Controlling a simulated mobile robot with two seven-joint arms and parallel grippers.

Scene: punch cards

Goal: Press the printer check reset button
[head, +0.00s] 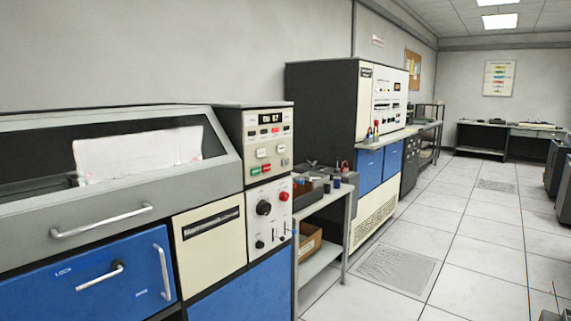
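A printer-like machine (220,150) fills the left side of the head view, with paper behind its sloped window. Its upright control panel (267,122) has a small dark display, small red and dark indicators, and pale buttons. A lower white panel (259,226) carries a black knob (264,208) and a round red button (284,196). The lettering is too small to read, so I cannot tell which is the printer check reset button. Neither gripper is in view.
A grey side table (326,203) with a dark tray and small items stands right of the machine, a cardboard box (309,240) on its lower shelf. The tiled floor (450,260) at right is largely open.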

